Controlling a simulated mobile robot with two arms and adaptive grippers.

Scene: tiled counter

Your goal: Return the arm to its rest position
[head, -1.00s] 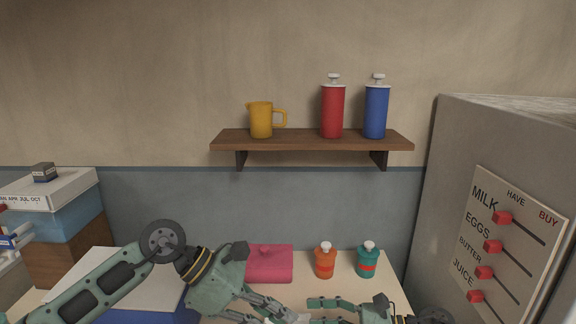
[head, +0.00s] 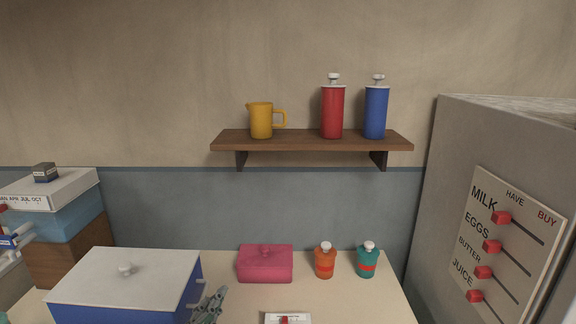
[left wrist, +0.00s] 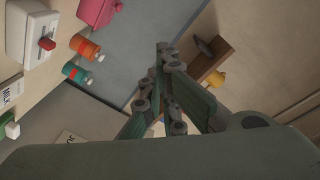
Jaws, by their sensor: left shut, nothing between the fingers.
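My left gripper (head: 219,294) shows at the bottom of the head view, just right of the blue box with a white lid (head: 130,275). Only its fingers are seen; the box hides part of it, and whether they touch cannot be told. In the left wrist view its fingers (left wrist: 163,50) come together at the tips, shut and empty. My right gripper is out of view.
A pink lidded box (head: 265,265), an orange bottle (head: 325,263) and a teal bottle (head: 367,262) stand on the counter (head: 345,298). A white device with a red knob (head: 287,318) lies in front. The grey cabinet (head: 440,200) bounds the right.

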